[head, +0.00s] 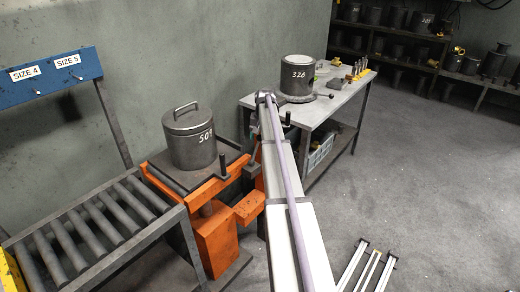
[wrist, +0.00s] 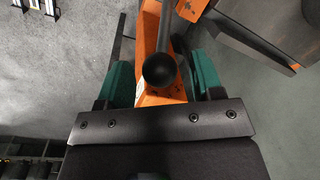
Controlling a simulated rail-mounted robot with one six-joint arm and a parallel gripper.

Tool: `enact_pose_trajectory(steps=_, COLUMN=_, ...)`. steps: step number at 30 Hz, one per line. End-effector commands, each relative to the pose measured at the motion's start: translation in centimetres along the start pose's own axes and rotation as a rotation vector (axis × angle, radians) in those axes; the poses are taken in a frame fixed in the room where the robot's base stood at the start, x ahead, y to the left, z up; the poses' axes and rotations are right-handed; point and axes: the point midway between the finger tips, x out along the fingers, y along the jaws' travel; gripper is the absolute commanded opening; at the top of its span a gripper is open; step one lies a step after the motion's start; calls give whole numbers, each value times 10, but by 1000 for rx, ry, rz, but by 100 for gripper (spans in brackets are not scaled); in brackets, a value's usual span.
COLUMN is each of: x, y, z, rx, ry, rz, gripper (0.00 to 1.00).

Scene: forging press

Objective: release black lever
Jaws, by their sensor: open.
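The black lever's round knob (wrist: 159,70) shows in the wrist view, with its grey shaft running up and away from it. My gripper (wrist: 160,78) is open, with one green finger pad on each side of the knob. Gaps show between the knob and both pads, so it looks apart from them. In the head view my arm reaches towards the right side of the orange lift stand (head: 214,235). My fingers and the lever knob cannot be made out clearly there.
A bench (head: 345,97) behind my arm holds a pot marked 326 (head: 297,77). Open floor lies at right, with white rails (head: 367,268) at the front.

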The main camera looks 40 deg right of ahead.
Motion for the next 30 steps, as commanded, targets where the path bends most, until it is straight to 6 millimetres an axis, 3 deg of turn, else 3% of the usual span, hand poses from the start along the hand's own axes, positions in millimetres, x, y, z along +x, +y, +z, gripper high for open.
enact_pose_trajectory(steps=2, x=13, y=0, z=0, rx=0, ry=0, rz=0, gripper=60)
enact_pose_trajectory(steps=10, x=11, y=0, z=0, rx=0, ry=0, rz=0, gripper=59)
enact_pose_trajectory(steps=27, x=11, y=0, z=0, rx=-1, ry=0, rz=0, gripper=5)
enact_pose_trajectory(steps=30, x=11, y=0, z=0, rx=-1, ry=0, rz=0, gripper=0)
